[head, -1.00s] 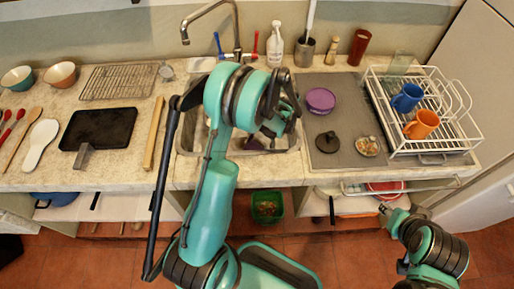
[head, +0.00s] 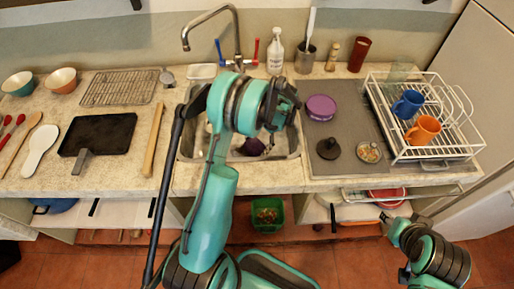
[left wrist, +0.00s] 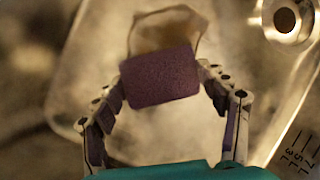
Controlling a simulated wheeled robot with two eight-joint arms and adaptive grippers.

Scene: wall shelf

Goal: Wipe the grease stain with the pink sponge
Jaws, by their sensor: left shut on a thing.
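The sponge looks purple-pink in the left wrist view (left wrist: 160,76), where it sits between the two fingertips of my left gripper (left wrist: 160,88). The gripper is shut on it. In the head view the sponge (head: 254,147) shows as a small dark purple shape over the sink basin, below my left arm's wrist. A tan-brown patch (left wrist: 168,32) that looks like the grease stain lies just beyond the sponge, partly hidden by it. Whether the sponge touches the surface is unclear. My right gripper (head: 386,219) is low at the right, in front of the counter; its jaws are too small to read.
The sink (head: 292,148) has raised edges, with a faucet (head: 237,45) behind it. A drain (left wrist: 286,18) shows at upper right of the wrist view. The drying rack (head: 436,157), purple container (head: 321,107) and dark lid (head: 328,149) stand right; a black tray (head: 105,133) lies left.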

